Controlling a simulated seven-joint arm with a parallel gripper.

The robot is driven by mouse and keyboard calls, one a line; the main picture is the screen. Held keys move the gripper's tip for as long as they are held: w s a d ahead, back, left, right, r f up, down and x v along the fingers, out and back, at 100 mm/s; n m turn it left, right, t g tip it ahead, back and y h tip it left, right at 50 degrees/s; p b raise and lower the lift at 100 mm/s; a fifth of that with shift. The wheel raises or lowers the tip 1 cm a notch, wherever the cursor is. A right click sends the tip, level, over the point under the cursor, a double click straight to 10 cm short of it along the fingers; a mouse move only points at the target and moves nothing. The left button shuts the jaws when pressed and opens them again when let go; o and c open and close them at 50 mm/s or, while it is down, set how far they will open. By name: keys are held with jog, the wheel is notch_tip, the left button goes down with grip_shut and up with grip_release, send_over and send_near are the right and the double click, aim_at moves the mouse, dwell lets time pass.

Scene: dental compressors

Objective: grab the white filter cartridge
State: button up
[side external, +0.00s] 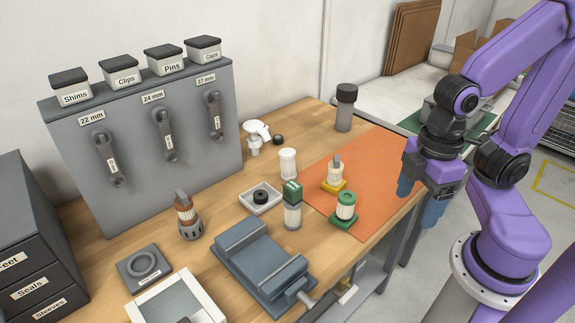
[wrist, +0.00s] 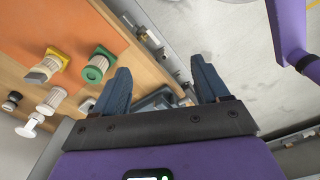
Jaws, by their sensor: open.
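The white filter cartridge (side external: 288,163) is a plain ribbed white cylinder standing upright on the wooden bench, just left of the orange mat. In the wrist view, a white ribbed cartridge (wrist: 50,100) at the left appears to be the same one. My gripper (side external: 420,195) is open and empty, fingers pointing down, beyond the bench's right edge and well apart from the cartridge. In the wrist view its two blue fingers (wrist: 160,66) are spread wide with nothing held between them.
A grey vise (side external: 262,262) sits in front. A dark-capped jar (side external: 345,108) stands behind. The orange mat (side external: 375,165) has clear room.

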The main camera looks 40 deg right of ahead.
jog(key=n+t+h, duration=0.7)
jog(key=n+h, duration=0.5)
send_over(286, 167)
jog(key=s+a, duration=0.2)
jog(key=a, duration=0.1)
notch_tip(286, 167, down, 7)
jog(key=f, duration=0.5)
jog(key=d+f, duration=0.1)
jog(key=f, duration=0.2)
jog(key=shift+w, duration=0.4)
jog(key=shift+x, duration=3.25)
jog(key=shift+s, duration=0.1)
jog(key=shift+c, duration=0.2)
jog(key=c, duration=1)
